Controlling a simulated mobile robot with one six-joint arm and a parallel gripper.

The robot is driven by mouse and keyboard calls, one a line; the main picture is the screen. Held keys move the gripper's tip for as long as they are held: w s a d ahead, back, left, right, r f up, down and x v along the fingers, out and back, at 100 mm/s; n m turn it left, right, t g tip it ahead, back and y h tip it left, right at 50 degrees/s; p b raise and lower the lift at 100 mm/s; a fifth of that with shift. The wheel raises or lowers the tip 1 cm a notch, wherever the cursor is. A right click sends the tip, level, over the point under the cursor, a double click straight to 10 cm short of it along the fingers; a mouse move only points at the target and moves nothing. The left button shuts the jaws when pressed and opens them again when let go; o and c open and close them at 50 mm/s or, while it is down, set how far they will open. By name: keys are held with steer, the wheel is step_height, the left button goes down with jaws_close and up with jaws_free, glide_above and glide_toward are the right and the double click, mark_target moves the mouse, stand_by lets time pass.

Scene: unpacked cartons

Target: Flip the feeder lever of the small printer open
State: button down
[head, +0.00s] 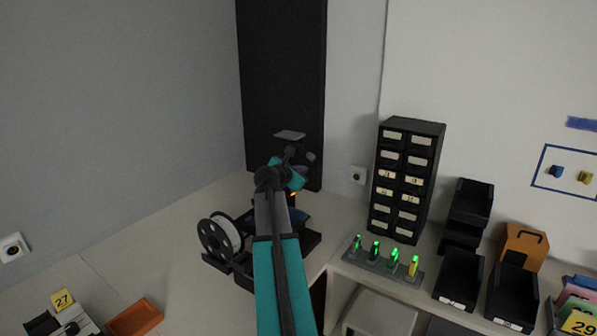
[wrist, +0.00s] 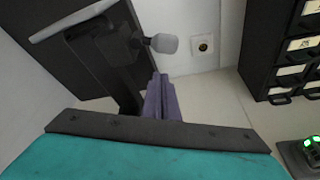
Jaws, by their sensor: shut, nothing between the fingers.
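The small printer (head: 309,240) is dark and stands on the corner bench, largely hidden behind my arm. Its black upper part (wrist: 100,55) fills the upper left of the wrist view, with a pale plate on top. A grey rounded knob on a short stem (wrist: 163,43), which looks like the feeder lever, sticks out to the right from it. It also seems to show in the head view (head: 310,156). My gripper (wrist: 160,78) has its purple fingers together and empty, just below the knob in the picture. I cannot tell whether they touch it.
A white filament spool (head: 226,236) stands left of the printer. A black drawer cabinet (head: 406,180) and a rack with several green-lit items (head: 376,264) stand to the right. A dark panel (head: 283,80) rises behind. An orange tray (head: 135,318) lies front left.

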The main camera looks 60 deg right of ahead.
mark_target(308, 155)
steer(key=shift+s+a+r+p, duration=0.1)
steer(key=shift+s+r+p, duration=0.25)
steer(key=shift+r, duration=0.45)
steer(key=shift+s+r+p, duration=0.1)
steer(key=shift+s+r, duration=0.3)
steer(key=shift+r, duration=0.35)
steer(key=shift+s+r+p, duration=0.1)
steer(key=shift+p, duration=0.2)
